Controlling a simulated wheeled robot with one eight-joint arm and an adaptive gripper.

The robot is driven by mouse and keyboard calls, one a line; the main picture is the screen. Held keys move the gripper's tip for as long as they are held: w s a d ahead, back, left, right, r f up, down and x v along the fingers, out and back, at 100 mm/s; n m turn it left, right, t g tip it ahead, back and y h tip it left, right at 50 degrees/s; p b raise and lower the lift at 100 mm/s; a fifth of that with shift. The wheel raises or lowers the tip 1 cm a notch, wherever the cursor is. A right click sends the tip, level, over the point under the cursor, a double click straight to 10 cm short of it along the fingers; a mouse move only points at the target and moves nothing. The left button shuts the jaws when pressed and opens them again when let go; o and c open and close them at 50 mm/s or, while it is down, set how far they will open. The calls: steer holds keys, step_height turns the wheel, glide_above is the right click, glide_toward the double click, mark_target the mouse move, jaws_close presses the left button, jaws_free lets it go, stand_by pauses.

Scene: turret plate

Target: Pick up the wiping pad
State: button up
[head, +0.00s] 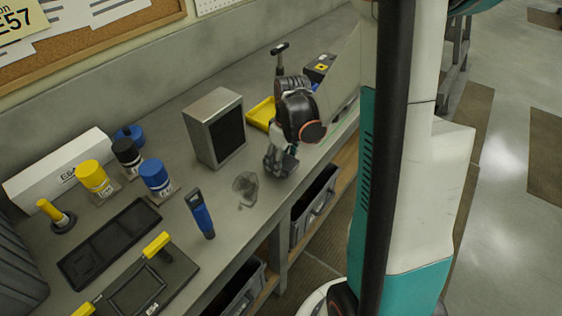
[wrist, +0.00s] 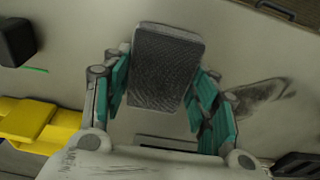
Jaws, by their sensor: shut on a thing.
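The wiping pad (wrist: 166,66) is a dark grey, textured rectangular block in the wrist view. My gripper (wrist: 161,88) is shut on it, with teal-lined fingers on its left and right sides. In the head view the pad (head: 287,166) shows partly as a dark block at the end of my gripper (head: 277,160), over the bench near its front edge. I cannot tell whether the pad touches the bench top.
A dark smudge (head: 245,188) marks the bench beside my gripper; it also shows in the wrist view (wrist: 258,97). A grey box with a dark front (head: 215,127) stands to the left. A yellow tray (head: 261,114) lies behind. Colored-capped containers (head: 95,178) stand farther left.

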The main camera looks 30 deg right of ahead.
steer(key=shift+r, duration=0.1)
step_height(320, 180, up, 20)
steer(key=p, duration=0.5)
steer(key=shift+p, duration=0.35)
